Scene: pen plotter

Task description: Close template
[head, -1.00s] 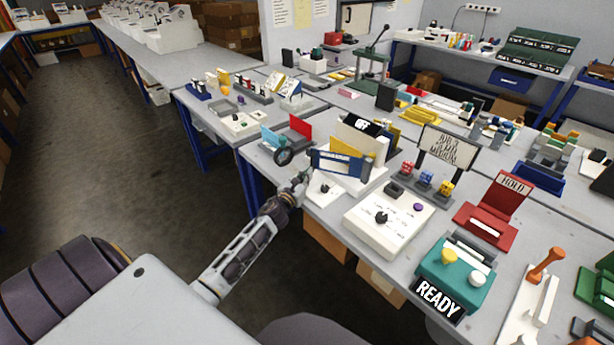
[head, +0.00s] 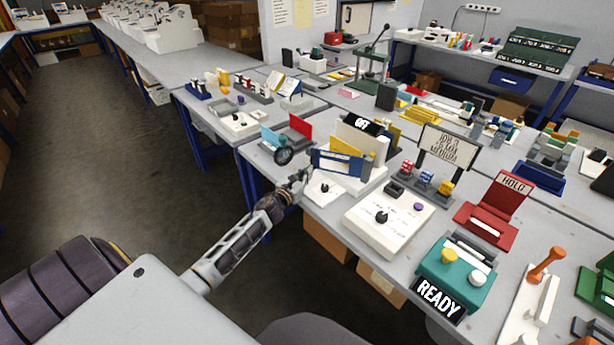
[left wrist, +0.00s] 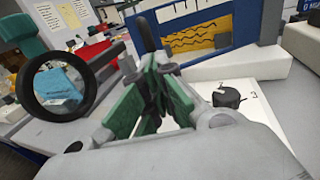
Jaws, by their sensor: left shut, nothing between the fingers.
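The template is most likely the blue frame (head: 338,162) that stands raised on the white plotter in the head view. In the left wrist view the blue frame (left wrist: 246,24) shows yellow wavy cut-outs or lines behind the fingers. My left gripper (head: 299,179) is at the table's front edge, just left of and below the frame. In the left wrist view its green-padded fingers (left wrist: 153,92) are together with nothing between them. I cannot tell whether the fingertips touch the frame. My right gripper is not in view.
A black ring on a stand (head: 284,156) is close to the left of the gripper. A dark knob (left wrist: 229,97) on a white base is to its right. An OFF sign (head: 362,125) stands behind the frame. A white control box (head: 390,222) is to the right.

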